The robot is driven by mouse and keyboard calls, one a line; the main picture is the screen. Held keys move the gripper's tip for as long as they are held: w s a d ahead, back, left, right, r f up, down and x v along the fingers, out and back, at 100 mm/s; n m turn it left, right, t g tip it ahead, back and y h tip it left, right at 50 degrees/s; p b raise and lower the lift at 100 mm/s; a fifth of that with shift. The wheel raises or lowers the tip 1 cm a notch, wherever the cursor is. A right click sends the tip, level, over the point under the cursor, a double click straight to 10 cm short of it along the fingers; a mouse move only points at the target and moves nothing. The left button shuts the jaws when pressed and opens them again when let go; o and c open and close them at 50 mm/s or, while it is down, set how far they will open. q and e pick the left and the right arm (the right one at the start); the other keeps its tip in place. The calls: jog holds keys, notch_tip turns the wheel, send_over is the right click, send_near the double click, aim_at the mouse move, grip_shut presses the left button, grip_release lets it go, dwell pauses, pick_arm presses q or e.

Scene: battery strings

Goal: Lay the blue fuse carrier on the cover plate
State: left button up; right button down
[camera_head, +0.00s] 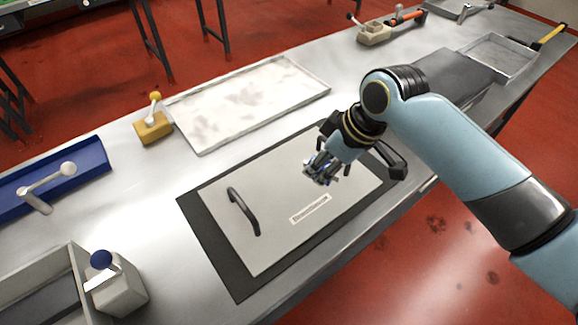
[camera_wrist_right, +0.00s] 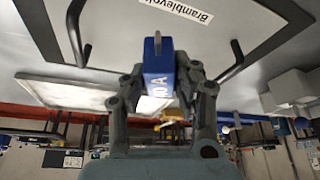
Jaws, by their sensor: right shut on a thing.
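The cover plate (camera_head: 275,235) is a light grey panel with a black handle at each end and a white label, lying on a dark surround on the bench. My right gripper (camera_head: 320,176) reaches in from the right and is over the plate, between the handles. It is shut on the blue fuse carrier (camera_wrist_right: 157,62), which has white lettering and stands out between the fingers in the right wrist view. In the head view the fingers hide most of the carrier. I cannot tell whether the carrier touches the plate (camera_wrist_right: 133,18). My left gripper is not in view.
A shallow white tray (camera_head: 293,78) lies behind the plate, with a yellow block with a lever (camera_head: 153,129) at its left. A blue tray (camera_head: 85,168) and a grey block with a blue knob (camera_head: 122,292) are at left. Another tray (camera_head: 513,72) is at far right.

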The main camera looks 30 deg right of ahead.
jog(key=w+a+f, duration=0.2)
jog(key=w, duration=0.1)
jog(key=w+a+f, duration=0.1)
jog(key=w, duration=0.1)
jog(key=shift+f, duration=0.15)
jog(key=shift+w+a+f, duration=0.15)
jog(key=shift+w+f, duration=0.05)
jog(key=shift+w, duration=0.05)
jog(key=shift+f, duration=0.25)
notch_tip(320, 180, down, 3)
jog(key=shift+f, duration=0.2)
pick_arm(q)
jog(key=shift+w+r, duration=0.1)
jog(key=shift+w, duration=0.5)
pick_arm(e)
jog(key=shift+f, duration=0.15)
jog(key=c, duration=1)
grip_release()
jog(key=shift+f, duration=0.15)
jog(key=shift+c, duration=0.2)
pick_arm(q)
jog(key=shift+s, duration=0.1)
